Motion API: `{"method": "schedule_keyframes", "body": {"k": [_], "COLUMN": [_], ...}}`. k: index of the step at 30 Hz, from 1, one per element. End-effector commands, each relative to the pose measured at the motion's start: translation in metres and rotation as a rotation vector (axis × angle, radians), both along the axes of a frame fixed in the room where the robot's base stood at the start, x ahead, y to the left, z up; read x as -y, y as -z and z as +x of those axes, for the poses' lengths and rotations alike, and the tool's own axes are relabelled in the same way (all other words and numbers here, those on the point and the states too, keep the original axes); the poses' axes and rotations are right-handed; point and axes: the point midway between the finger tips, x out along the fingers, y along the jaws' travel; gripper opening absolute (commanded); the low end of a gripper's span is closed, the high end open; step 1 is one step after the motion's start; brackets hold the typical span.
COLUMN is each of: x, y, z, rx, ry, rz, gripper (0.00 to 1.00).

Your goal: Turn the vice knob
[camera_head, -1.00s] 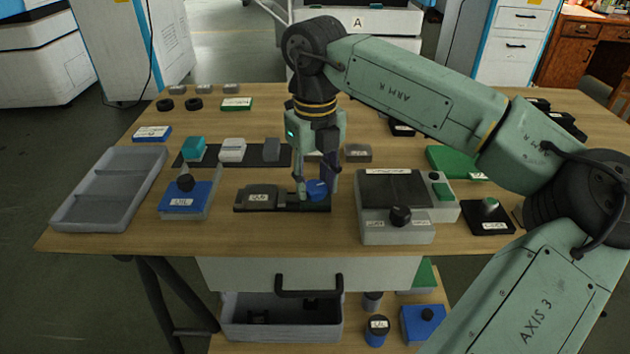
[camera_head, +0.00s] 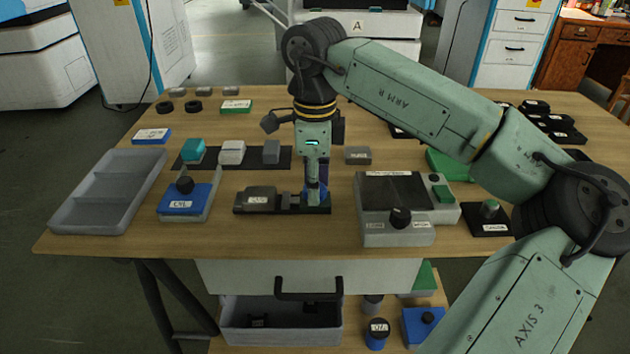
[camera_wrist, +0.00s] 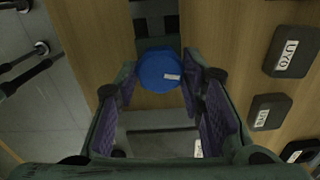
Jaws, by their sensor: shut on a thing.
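The vice (camera_head: 262,198) lies on the bench near its front edge, a dark base with a grey labelled block on its left part. The blue round vice knob (camera_wrist: 160,70) shows in the wrist view between my two fingertips, with a small white mark on its top. My gripper (camera_head: 316,196) points straight down at the right end of the vice and is shut on the knob. In the head view the fingers stand one in front of the other and hide most of the knob. The purple finger pads show in the wrist view.
A grey control box (camera_head: 396,236) with a black knob stands close right of my gripper. A blue labelled box (camera_head: 186,203) and a grey divided tray (camera_head: 75,222) are to the left. Behind the vice is a dark strip (camera_head: 208,164) bearing several small blocks.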

Motion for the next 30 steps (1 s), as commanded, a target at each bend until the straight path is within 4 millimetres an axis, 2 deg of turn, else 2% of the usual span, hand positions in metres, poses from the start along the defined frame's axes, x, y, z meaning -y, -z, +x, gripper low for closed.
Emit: {"method": "schedule_keyframes", "body": {"k": [12,30], "x": [0.0000,0.0001], "y": [-0.0004,-0.0006], "z": [0.0004,0.0005], "rx": [0.001,0.002], "ry": [-0.229,-0.278], "rz": [0.001,0.001], "gripper": [0.08,0.08]}}
